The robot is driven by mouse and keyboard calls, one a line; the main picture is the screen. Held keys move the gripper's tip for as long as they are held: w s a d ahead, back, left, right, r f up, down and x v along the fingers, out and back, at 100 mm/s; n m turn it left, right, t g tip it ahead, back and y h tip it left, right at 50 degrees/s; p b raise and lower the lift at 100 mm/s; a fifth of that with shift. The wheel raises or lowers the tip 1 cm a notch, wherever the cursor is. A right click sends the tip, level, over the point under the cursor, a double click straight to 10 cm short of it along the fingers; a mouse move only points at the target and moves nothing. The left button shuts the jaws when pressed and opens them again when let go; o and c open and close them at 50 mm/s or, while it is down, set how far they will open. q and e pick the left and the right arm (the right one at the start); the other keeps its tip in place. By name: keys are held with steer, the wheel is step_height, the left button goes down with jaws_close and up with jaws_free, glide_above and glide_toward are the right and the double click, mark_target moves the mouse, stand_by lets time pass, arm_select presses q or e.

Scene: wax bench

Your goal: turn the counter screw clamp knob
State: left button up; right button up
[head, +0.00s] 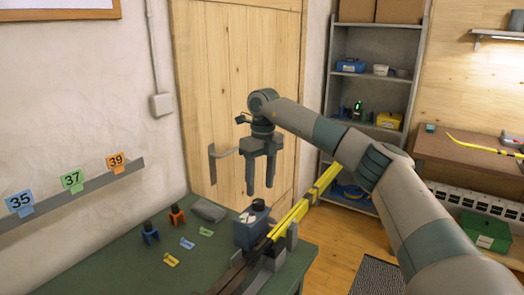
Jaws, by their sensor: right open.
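My right gripper (260,188) points downward with its two fingers apart and nothing between them. It hangs above a blue-grey block (248,233) that has a dark round knob (258,205) on top and a pale dial-like mark. The fingertips appear a little above the knob, apart from it. The block stands on the green bench (130,258) beside a long yellow ski (290,217), which rests in dark supports. I cannot tell for certain whether this knob is the clamp knob. My left gripper is not in view.
A small orange piece (177,216), a blue piece (150,233), a grey block (209,210) and several small tags lie on the bench's left part. A wooden door (225,80) is behind. A metal shelf (372,45) stands farther back.

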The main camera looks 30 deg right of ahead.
step_height(320, 180, up, 7)
steer(key=b, duration=0.2)
step_height(320, 180, up, 4)
glide_above(259, 202)
steer(key=d, duration=0.1)
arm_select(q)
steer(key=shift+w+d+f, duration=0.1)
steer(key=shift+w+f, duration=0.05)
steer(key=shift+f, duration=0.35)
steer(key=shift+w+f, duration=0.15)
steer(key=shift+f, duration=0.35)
arm_select(e)
steer(key=shift+w+d+r, duration=0.2)
steer(key=shift+r, duration=0.3)
arm_select(q)
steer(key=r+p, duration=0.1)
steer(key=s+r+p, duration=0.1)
steer(key=p, duration=0.1)
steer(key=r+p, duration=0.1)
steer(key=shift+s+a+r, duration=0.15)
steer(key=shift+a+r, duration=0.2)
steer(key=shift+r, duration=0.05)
arm_select(e)
steer(key=shift+h, duration=0.6)
steer(key=f, duration=0.6)
steer(key=a+f, duration=0.1)
steer(key=f, duration=1)
steer(key=shift+s+a+f, duration=0.1)
steer(key=shift+a+f, duration=0.1)
steer(key=shift+f, duration=0.1)
